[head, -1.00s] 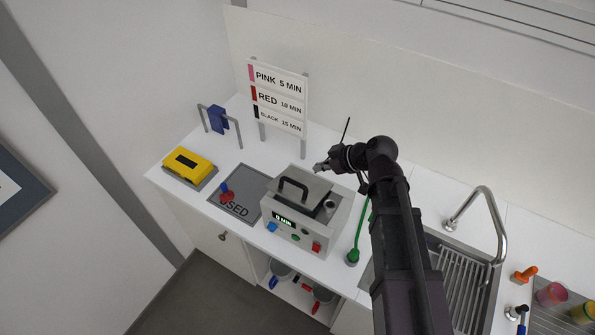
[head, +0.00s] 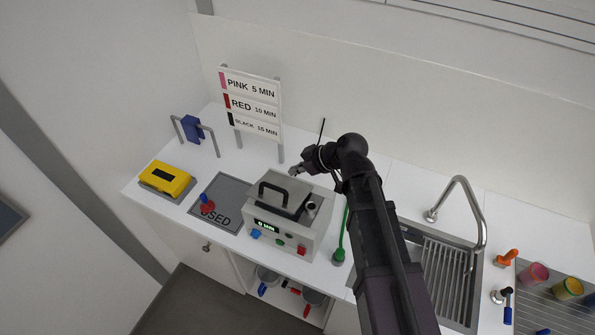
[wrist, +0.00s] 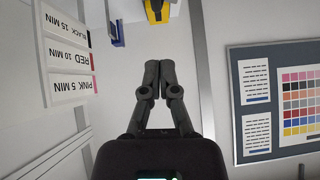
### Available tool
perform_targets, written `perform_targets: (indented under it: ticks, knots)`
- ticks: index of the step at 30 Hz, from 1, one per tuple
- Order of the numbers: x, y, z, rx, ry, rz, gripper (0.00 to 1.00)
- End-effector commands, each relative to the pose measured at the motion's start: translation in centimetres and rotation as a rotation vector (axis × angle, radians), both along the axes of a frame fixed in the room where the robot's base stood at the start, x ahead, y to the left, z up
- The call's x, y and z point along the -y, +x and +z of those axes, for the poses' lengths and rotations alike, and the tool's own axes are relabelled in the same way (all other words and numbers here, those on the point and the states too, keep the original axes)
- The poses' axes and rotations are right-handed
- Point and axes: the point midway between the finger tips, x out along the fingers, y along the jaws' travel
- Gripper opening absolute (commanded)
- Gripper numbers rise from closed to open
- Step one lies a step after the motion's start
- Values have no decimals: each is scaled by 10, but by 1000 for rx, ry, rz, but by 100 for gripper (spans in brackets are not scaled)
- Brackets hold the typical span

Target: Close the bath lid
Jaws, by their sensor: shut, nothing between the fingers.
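The bath (head: 281,238) is a grey box on the counter with a small lit display and coloured knobs on its front. Its lid (head: 287,192) carries a black arched handle and lies over most of the top, looking slightly tilted; a dark gap and a round opening show at its right. My gripper (head: 293,171) is just behind the lid's back edge in the head view; I cannot tell whether it touches. In the wrist view my gripper (wrist: 159,66) has its fingers together with nothing between them. The bath and lid are not in the wrist view.
A sign board (head: 250,104) stands behind the bath. A grey "USED" mat (head: 231,191) with a red and blue item, and a yellow timer (head: 166,178), lie to the left. A green-handled tool (head: 340,247) stands at the right, before the sink (head: 440,278).

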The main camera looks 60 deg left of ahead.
Motion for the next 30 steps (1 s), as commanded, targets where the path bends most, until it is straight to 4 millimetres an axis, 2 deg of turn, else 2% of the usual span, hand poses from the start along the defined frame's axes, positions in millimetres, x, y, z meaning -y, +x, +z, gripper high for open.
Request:
perform_targets:
  ticks: [1, 22, 30]
  knots:
    - [-4, -2, -7, 0, 0, 1, 0]
    - [-47, -36, -61, -1, 1, 0, 0]
    - [-45, -38, -81, 0, 1, -1, 0]
